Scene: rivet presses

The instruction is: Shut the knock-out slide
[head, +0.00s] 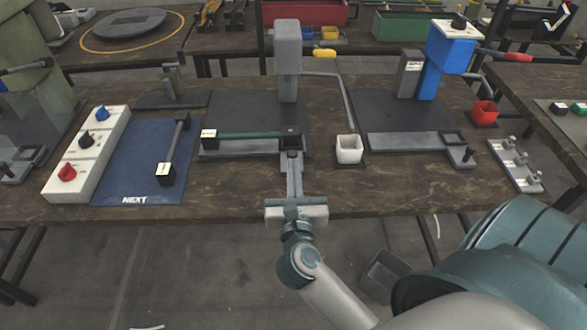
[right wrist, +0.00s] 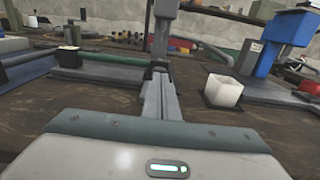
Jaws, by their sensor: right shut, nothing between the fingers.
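My right gripper (head: 291,158) is shut with nothing between its fingers. It points away from me at the front edge of the grey press (head: 288,60), and its tips are at or very close to the dark square block (head: 291,132) at the right end of the press's front rail (head: 240,147). Whether they touch it I cannot tell. In the right wrist view the fingers (right wrist: 160,92) reach toward the press column (right wrist: 163,30). A green rod (head: 245,135) lies along the rail. The fingers hide part of the rail's right end. My left gripper is out of view.
A white square cup (head: 349,149) stands just right of the gripper. A blue mat (head: 130,180) marked NEXT and a switch box (head: 88,150) lie left.

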